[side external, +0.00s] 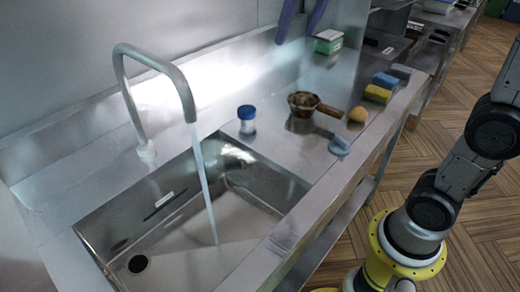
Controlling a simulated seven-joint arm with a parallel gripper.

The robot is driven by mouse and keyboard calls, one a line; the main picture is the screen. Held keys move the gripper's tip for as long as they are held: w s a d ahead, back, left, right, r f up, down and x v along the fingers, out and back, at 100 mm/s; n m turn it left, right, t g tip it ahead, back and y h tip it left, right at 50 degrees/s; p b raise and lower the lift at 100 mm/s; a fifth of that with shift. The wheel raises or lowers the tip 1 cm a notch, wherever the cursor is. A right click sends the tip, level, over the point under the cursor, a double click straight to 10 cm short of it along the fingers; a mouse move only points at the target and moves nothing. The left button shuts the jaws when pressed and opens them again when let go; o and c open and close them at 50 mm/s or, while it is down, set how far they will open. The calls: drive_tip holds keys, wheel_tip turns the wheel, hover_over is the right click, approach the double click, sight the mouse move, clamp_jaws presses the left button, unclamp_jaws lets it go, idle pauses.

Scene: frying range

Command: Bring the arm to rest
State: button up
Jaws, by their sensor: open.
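My arm stands at the right of the side external view. Its links rise from a yellow ring near the bottom and run out of the frame at the right edge. My gripper is out of the frame, so its fingers and anything near them are hidden.
A metal sink (297,192) has water running from its tap (150,58). On the counter are a blue-lidded jar (246,126), a brown pan (303,105), a round tan item (358,114), a light-blue item (339,146) and several sponges (377,94). The floor (462,215) beside my arm is clear.

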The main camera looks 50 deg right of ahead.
drive_tip(key=s+f+t, duration=0.1)
drive_tip(key=s+f, duration=0.4)
drive_tip(key=s, duration=0.3)
drive_tip(key=s+a+f+n+t, duration=0.1)
drive_tip(key=s+f, duration=0.4)
drive_tip(key=s, duration=0.4)
drive_tip(key=shift+a+f, duration=0.2)
drive_tip(key=f, duration=0.1)
drive_tip(key=s+f, duration=0.1)
drive_tip(key=f, duration=0.3)
drive_tip(key=shift+s+f, duration=0.25)
drive_tip(key=shift+s, duration=0.1)
drive_tip(key=shift+c, duration=0.5)
drive_tip(key=shift+w+r, duration=0.1)
drive_tip(key=shift+w, duration=0.15)
drive_tip(key=shift+c, duration=1.1)
drive_tip(key=c, duration=0.6)
drive_tip(key=shift+r, duration=0.1)
